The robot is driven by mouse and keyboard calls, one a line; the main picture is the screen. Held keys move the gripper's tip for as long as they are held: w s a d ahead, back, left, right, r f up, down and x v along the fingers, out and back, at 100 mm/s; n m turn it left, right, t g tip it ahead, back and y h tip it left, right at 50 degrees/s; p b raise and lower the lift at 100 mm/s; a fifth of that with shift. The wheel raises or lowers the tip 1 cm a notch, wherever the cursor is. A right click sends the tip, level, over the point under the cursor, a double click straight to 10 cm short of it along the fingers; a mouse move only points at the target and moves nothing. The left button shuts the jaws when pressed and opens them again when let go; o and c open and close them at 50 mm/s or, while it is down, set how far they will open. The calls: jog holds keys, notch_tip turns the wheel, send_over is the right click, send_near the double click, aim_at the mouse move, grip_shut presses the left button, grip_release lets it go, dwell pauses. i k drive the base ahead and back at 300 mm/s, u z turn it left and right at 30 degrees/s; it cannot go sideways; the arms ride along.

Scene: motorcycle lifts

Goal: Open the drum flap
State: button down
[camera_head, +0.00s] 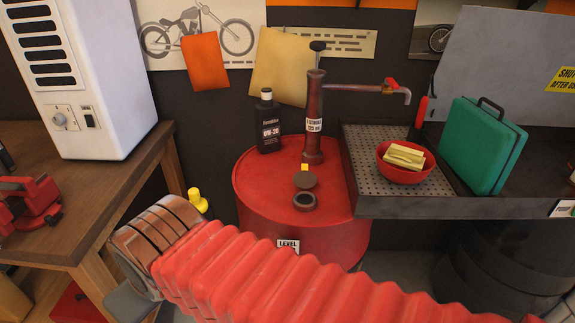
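The red drum (262,196) stands in the middle of the camera_head view. On its top, near the front, is a dark round filler ring (304,201) with a dark hollow centre. Just behind the ring is a dark round flap (305,181) with a small yellow tab at its back edge. The flap is off the ring, so the opening is uncovered. My arm, in a red bellows sleeve, crosses the front of the drum. Its metal end is left of the drum, apart from the flap. My gripper's fingers cannot be made out.
A dark bottle (268,122) and a red hand pump (313,120) stand on the drum. Right is a metal bench (430,206) with a red bowl (405,168) and a green case (482,146). Left is a wooden table (90,185) with a white machine (85,75).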

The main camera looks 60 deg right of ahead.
aim_at(304, 178)
jog(key=i, duration=0.95)
jog(key=z, duration=0.05)
